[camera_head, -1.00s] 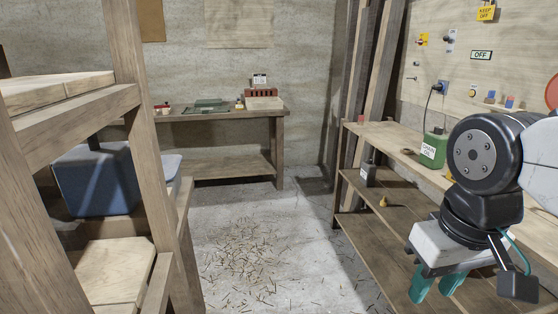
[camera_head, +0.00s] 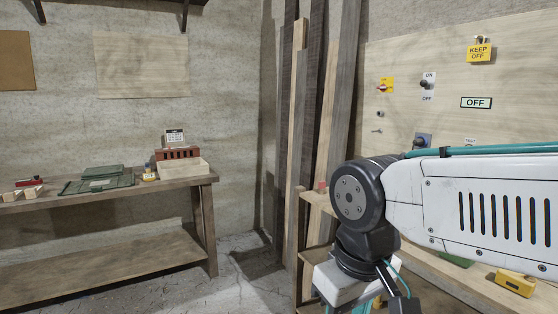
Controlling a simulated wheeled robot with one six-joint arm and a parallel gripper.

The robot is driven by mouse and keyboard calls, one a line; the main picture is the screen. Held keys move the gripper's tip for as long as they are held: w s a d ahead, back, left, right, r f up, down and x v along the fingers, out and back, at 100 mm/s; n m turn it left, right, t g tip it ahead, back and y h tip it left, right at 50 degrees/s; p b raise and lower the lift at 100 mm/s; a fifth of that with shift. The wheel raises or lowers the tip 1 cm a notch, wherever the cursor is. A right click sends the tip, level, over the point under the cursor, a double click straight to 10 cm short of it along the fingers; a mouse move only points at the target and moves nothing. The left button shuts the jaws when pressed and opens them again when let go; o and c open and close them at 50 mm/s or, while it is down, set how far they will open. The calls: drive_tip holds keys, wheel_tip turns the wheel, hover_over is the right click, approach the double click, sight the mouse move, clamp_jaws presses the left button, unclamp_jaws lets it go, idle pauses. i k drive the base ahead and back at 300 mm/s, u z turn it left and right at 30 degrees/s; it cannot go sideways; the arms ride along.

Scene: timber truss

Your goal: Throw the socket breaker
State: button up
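On the wooden wall panel (camera_head: 455,115) at the right is an ON/OFF switch (camera_head: 427,84) with a dark lever. To its left is a yellow plate with a red rotary switch (camera_head: 385,86). Below these is a blue-grey socket (camera_head: 423,141), partly behind my arm. No readable label marks which one is the socket breaker. A green sign (camera_head: 476,103) reads OFF. My gripper (camera_head: 350,300) hangs at the bottom edge, well below and apart from the panel. Its teal fingers are mostly cut off by the frame and hidden, so its opening does not show.
Tall timbers (camera_head: 305,120) lean in the corner. A workbench (camera_head: 110,200) with boxes is at the left. A yellow KEEP OFF sign (camera_head: 479,50) hangs on the panel.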

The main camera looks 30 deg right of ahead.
sight(424, 83)
drive_tip(key=i, duration=1.9)
drive_tip(key=z, duration=0.9)
